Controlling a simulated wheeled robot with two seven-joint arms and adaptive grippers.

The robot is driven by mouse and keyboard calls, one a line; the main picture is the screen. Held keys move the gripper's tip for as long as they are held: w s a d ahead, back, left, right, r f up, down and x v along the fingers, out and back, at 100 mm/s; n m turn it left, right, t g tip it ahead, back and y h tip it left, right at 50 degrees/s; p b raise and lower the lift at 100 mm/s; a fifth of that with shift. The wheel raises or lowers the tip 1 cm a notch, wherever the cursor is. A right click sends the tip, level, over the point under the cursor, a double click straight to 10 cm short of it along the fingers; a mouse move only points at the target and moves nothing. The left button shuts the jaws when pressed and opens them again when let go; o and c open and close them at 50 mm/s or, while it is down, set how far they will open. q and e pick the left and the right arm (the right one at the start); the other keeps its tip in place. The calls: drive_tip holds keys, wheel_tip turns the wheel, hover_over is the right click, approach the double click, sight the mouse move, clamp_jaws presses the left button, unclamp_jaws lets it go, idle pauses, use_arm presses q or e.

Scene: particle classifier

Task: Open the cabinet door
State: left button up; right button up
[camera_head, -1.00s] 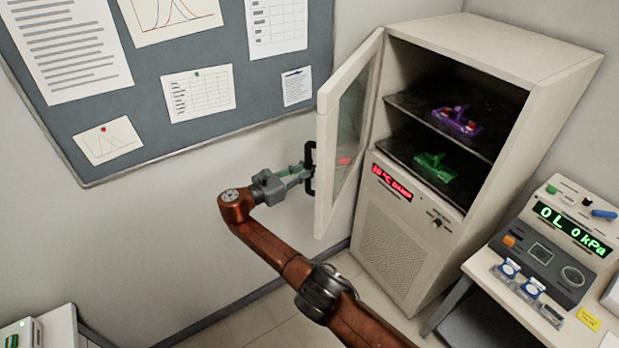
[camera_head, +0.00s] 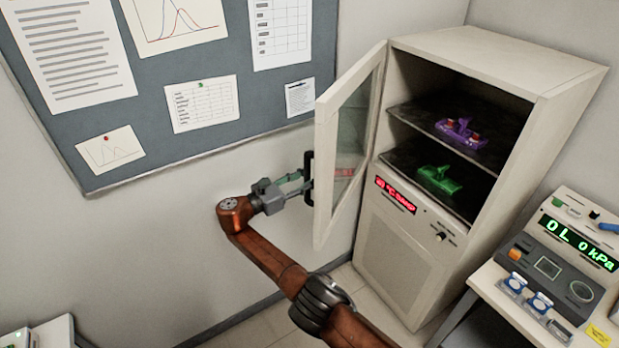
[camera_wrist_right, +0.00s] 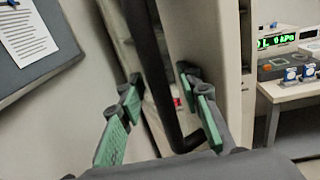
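The cabinet (camera_head: 410,262) stands at the centre right in the head view. Its glass-paned door (camera_head: 328,190) is swung wide open to the left, showing the shelves inside. The black door handle (camera_head: 308,178) is on the door's outer face near its free edge. My right gripper (camera_head: 300,185) is at the handle. In the right wrist view, the green-padded fingers of my right gripper (camera_wrist_right: 162,112) are spread apart. The black handle bar (camera_wrist_right: 158,85) runs between them with visible gaps. My left gripper is not in view.
A purple rack (camera_head: 460,133) and a green rack (camera_head: 438,180) sit on the cabinet shelves. A device with a green display (camera_head: 578,237) stands on a table at the right. A pinboard (camera_head: 160,150) hangs on the wall at the left, behind my right arm.

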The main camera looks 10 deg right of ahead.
drive_tip(key=v, duration=0.7)
drive_tip(key=shift+s+a, duration=0.2)
drive_tip(key=shift+a, duration=0.05)
drive_tip(key=shift+d, duration=0.1)
idle(0.4)
